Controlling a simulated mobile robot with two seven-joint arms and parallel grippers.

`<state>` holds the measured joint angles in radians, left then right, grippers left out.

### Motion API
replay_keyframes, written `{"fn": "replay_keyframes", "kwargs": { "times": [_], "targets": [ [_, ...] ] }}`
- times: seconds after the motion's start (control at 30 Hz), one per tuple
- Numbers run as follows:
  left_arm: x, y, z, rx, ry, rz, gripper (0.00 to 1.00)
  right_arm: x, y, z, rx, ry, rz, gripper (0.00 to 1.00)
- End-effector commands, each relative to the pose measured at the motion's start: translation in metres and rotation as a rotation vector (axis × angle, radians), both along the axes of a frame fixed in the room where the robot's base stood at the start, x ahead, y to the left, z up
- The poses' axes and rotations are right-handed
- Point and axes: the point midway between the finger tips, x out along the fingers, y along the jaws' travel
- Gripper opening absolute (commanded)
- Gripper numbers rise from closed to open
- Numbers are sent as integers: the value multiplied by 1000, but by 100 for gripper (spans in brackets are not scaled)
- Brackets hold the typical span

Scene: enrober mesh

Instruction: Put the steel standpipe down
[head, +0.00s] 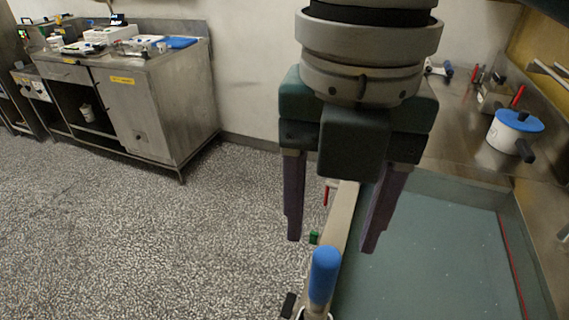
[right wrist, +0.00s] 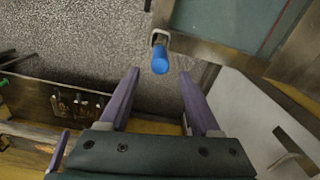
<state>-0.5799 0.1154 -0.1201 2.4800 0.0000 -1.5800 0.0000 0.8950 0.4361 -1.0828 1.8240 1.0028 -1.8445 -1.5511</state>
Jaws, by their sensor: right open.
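My right gripper (head: 331,243) hangs down in the middle of the head view. Its two purple fingers are apart with nothing held between them. It also shows open in the right wrist view (right wrist: 159,74). A blue cylindrical grip (head: 325,274) stands at the rim of the green-floored basin, just below the fingertips in the head view. In the right wrist view the blue grip (right wrist: 160,60) sits beyond the fingertips by a metal bracket. I cannot make out a steel standpipe for certain. My left gripper is out of view.
The basin (head: 430,260) fills the lower right. A steel counter (head: 455,150) behind it bears a blue-lidded pot (head: 514,132). A steel cabinet (head: 150,112) with trays and boxes stands at the left. The speckled floor (head: 160,240) between is clear.

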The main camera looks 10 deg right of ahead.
Motion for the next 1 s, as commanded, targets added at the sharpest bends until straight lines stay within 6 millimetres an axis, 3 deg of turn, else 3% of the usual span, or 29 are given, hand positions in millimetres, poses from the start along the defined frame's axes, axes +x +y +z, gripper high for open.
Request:
{"fn": "replay_keyframes", "kwargs": {
  "times": [0.1,0.3,0.43,0.53,0.63,0.77,0.87,1.0],
  "targets": [
    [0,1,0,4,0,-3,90,1,0,17,1,-3,-1,64],
    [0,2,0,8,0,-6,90,0,0,27,0,0,-1,64],
    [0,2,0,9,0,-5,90,-6,8,21,36,1,-49,64],
    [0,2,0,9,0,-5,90,-17,26,7,123,1,-198,64],
    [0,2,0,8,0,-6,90,-32,47,-7,255,15,-471,64],
    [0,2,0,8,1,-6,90,-45,54,-21,408,54,-953,64],
    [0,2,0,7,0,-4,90,-54,38,-34,470,81,-1350,64],
    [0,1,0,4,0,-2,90,-70,1,-50,485,74,-1808,64]
  ]
}}
